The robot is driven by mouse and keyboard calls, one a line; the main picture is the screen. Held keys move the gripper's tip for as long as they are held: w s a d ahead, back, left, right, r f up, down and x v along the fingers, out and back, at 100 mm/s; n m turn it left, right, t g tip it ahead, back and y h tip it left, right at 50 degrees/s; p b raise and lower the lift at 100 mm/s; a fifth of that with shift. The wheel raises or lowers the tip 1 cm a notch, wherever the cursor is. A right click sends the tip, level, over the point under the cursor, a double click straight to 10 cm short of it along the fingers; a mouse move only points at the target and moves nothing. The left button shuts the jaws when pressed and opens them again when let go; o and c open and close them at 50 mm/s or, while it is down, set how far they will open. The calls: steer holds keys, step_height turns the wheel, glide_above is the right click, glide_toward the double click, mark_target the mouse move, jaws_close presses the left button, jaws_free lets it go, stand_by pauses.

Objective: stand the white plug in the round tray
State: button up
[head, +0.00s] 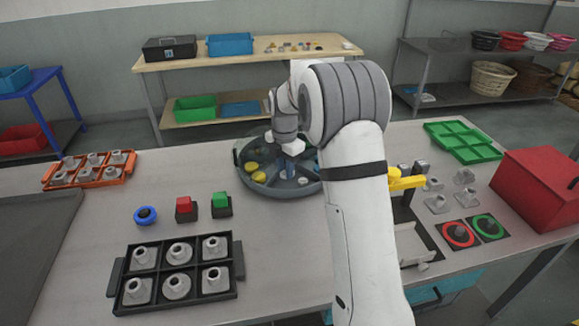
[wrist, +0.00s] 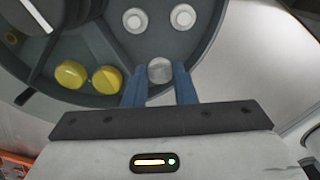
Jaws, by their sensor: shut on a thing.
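The round grey tray (head: 262,190) has dividers and stands on the table near its back edge; it also fills the upper wrist view (wrist: 208,22). My gripper (head: 289,170) points down over its front part. In the wrist view the blue fingers of my gripper (wrist: 160,75) are shut on a pale round-topped plug, the white plug (wrist: 160,69), which is inside the tray's outline. I cannot tell whether it touches the floor. Two white plugs (wrist: 135,20) (wrist: 182,17) stand in the tray beyond it. Two yellow plugs (wrist: 72,74) (wrist: 107,79) sit in a compartment to the left.
A black tray (head: 178,298) with several grey parts stands at the front left. Red (head: 184,205) and green (head: 220,200) blocks and a blue round part (head: 146,215) sit left of the round tray. A yellow fixture (head: 405,181) and a red box (head: 540,187) stand to the right.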

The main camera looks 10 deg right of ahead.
steer(key=shift+f+b, duration=0.85)
steer(key=shift+f, duration=1.05)
stand_by(4.1)
steer(key=o, duration=1)
steer(key=shift+r+b, duration=0.3)
steer(key=shift+r, duration=3.6)
steer(key=shift+s, duration=0.1)
